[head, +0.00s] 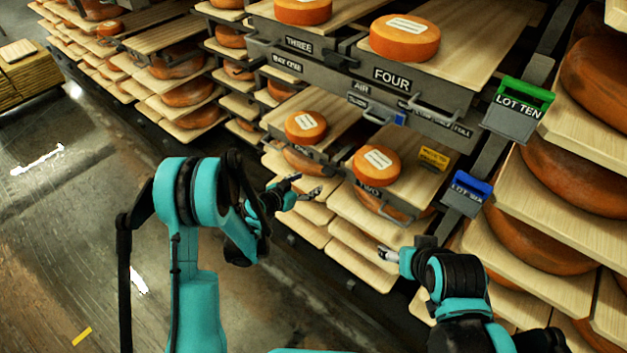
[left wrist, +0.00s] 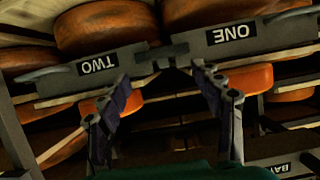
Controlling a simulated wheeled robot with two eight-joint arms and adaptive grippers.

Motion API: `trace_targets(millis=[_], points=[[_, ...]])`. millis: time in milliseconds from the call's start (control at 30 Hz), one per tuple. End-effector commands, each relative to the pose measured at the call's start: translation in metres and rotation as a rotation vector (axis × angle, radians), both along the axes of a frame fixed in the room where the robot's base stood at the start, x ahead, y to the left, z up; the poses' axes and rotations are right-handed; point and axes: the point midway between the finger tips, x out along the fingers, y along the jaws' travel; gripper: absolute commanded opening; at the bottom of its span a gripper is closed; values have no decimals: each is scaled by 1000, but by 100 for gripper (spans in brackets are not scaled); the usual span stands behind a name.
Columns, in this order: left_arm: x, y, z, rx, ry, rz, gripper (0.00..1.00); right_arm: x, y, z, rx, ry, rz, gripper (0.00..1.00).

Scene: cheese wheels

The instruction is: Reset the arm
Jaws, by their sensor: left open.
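My left gripper (head: 308,184) is open and empty in front of the lower shelves. In the left wrist view its two fingers (left wrist: 163,80) stand wide apart, with nothing between them, facing the shelf fronts labelled TWO (left wrist: 97,65) and ONE (left wrist: 232,33), which appear upside down. My right gripper (head: 384,253) is low in front of the boards below shelf TWO. Its fingertips are too small to tell whether they are apart.
Orange cheese wheels with pale labels sit on shelf ONE (head: 306,127), shelf TWO (head: 376,165), shelf THREE (head: 303,10) and shelf FOUR (head: 405,38). A green LOT TEN holder (head: 518,109) and a blue LOT SIX holder (head: 466,193) hang at right.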

Motion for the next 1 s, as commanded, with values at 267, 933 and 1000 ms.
trace_targets(millis=[267, 933, 1000], points=[[-2, 2, 1, 0, 0, 0, 66, 0, 0, 0, 0, 0, 0, 71], [-44, 14, 82, 36, 175, 76, 66, 0, 0, 0, 0, 0, 0, 71], [-60, 19, 100, 47, 220, 107, 66, 0, 0, 0, 0, 0, 0, 71]])
